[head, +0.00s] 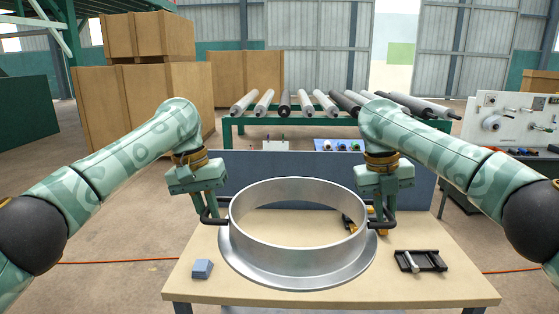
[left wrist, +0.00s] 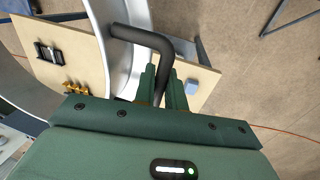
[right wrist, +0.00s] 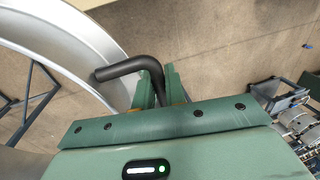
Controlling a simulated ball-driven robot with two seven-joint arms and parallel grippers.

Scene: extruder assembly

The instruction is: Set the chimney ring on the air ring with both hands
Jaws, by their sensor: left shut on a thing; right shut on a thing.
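The chimney ring (head: 298,257) is a large, wide silver metal band with a flared lower flange and a black bent handle on each side. It looks level and appears held above the table. My left gripper (head: 212,210) is shut on its left handle (left wrist: 150,38), at the ring's left side. My right gripper (head: 386,214) is shut on its right handle (right wrist: 128,68), at the right side. The ring's curved wall also shows in the left wrist view (left wrist: 130,65) and the right wrist view (right wrist: 75,42). I cannot make out a separate air ring in any view.
A wooden-topped table (head: 330,299) lies under the ring. A blue-grey panel (head: 290,165) stands behind. Further back are a roller rack (head: 300,120) and crates (head: 145,100).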

